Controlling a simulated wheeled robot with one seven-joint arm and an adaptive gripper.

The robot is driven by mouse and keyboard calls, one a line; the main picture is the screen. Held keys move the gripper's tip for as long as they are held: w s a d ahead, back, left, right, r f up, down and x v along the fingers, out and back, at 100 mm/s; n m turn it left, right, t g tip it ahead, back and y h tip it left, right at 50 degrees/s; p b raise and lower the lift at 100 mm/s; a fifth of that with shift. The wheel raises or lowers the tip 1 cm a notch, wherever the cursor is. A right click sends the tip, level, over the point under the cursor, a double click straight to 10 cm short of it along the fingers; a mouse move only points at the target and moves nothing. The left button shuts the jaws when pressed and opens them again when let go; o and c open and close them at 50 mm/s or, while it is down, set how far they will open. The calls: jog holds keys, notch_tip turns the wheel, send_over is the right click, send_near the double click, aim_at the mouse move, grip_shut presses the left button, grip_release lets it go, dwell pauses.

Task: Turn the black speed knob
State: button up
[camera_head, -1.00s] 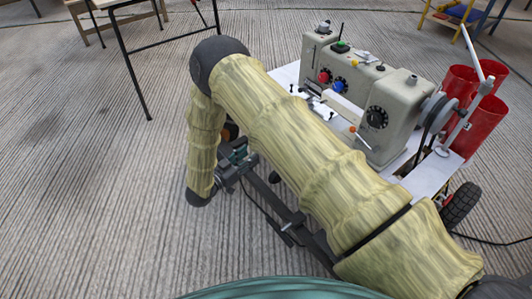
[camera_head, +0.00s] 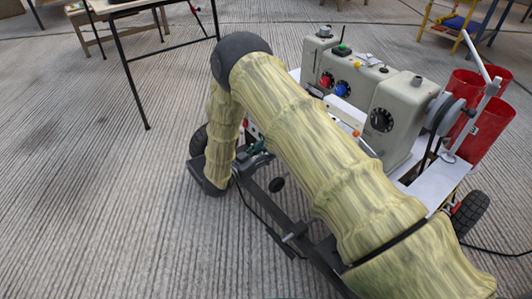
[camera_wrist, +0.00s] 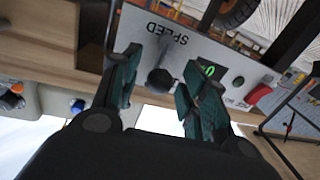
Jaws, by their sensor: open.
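The black speed knob (camera_wrist: 160,80) shows in the wrist view on a grey control panel (camera_wrist: 226,62), below the upside-down word SPEED. My gripper (camera_wrist: 160,62) is open, with one teal finger on each side of the knob. I see a gap beside the knob at both fingers, so it does not look gripped. A grey pointer-like piece rises from the knob toward the label. In the head view my arm hides the knob and most of the gripper; only a bit of teal (camera_head: 258,147) shows near the machine cart's front edge.
A beige sewing-type machine (camera_head: 398,118) stands on the cart, with red cylinders (camera_head: 487,128) behind. A black-legged table (camera_head: 130,58) stands at the left. The floor at left is clear.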

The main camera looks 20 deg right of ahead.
jog(key=shift+w+d, duration=0.2)
jog(key=shift+d, duration=0.15)
grip_shut()
jog(key=shift+s, duration=0.1)
jog(key=shift+s+d+m+p, duration=0.1)
jog(key=shift+s+m+p, duration=0.05)
jog(key=shift+m+p, duration=0.45)
jog(key=shift+s+d+m+p, duration=0.15)
jog(key=shift+m+p, duration=0.3)
jog(key=shift+m, duration=0.25)
jog(key=shift+s+f+m+h+p, duration=0.15)
jog(key=shift+m+p, duration=0.25)
jog(key=shift+m, duration=0.45)
jog(key=shift+s+f+m+h+p, duration=0.1)
jog(key=shift+s+m+h+p, duration=0.25)
jog(key=shift+m, duration=0.5)
jog(key=shift+w, duration=0.1)
